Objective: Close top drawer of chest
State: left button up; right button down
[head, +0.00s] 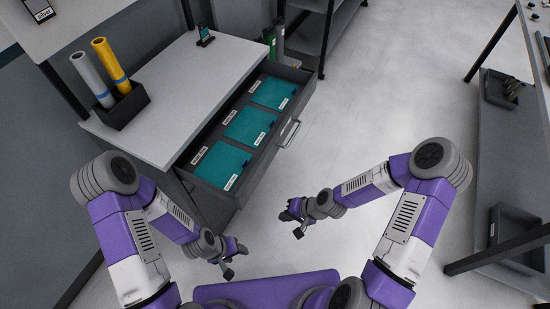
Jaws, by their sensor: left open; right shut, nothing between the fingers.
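The chest (165,88) stands at the left, with a light grey top. Its dark top drawer (262,160) is pulled out. Several teal packs with white labels lie in a row inside the drawer. A bar handle (289,133) sits on the drawer's front. My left gripper (229,270) is open and empty, low in front of the chest's near side, apart from the drawer. My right gripper (296,228) is shut and empty, to the right of and nearer than the drawer front, not touching it.
A black holder (124,108) with a grey roll (90,74) and a yellow roll (110,62) stands on the chest top. A small device (205,36) stands at its back edge. A workbench (505,140) with dark bins is at the right. The floor between is clear.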

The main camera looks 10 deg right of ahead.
aim_at(262, 170)
jog(key=w+d+r+m+t+p, duration=0.1)
jog(key=w+d+r+p, duration=0.15)
jog(key=r, duration=0.25)
jog(key=w+d+r+t+y+p, duration=0.1)
jog(key=w+r, duration=0.2)
jog(key=r, duration=0.1)
jog(key=w+d+r+m+t+p, duration=0.1)
jog(key=w+d+r, duration=0.15)
jog(key=r, duration=0.25)
jog(key=x, duration=0.4)
jog(key=r+x, duration=0.1)
jog(key=x, duration=0.3)
jog(key=a+b+x, duration=0.1)
jog(key=x, duration=0.3)
jog(key=shift+w+a+r, duration=0.15)
jog(key=shift+w+a, duration=0.05)
jog(key=shift+w, duration=0.2)
pick_arm(q)
jog(key=shift+r, duration=2.6)
pick_arm(e)
jog(key=shift+w+a, duration=0.3)
jog(key=shift+a, duration=0.15)
jog(key=shift+a, duration=0.15)
